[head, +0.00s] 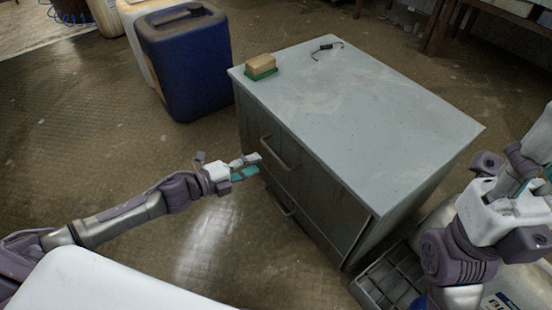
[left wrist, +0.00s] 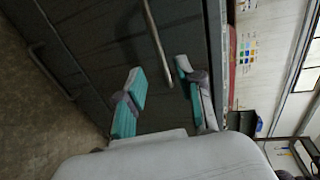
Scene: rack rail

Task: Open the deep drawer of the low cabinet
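The low cabinet (head: 355,110) is grey, with its drawer front facing left. An upper bar handle (head: 280,153) and a lower one (head: 283,203) show on that front. My left gripper (head: 251,166) is open and empty beside the front, near the upper handle. In the left wrist view its teal-padded fingers (left wrist: 163,80) are spread, with the upper handle (left wrist: 154,38) between and beyond them; contact is not evident. The lower handle (left wrist: 50,70) is further left there. My right gripper (head: 520,178) is right of the cabinet, its fingers partly hidden.
A blue canister (head: 187,65) stands behind left. A grey divided tray (head: 385,283) is at lower right. The floor left of the drawer front is clear.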

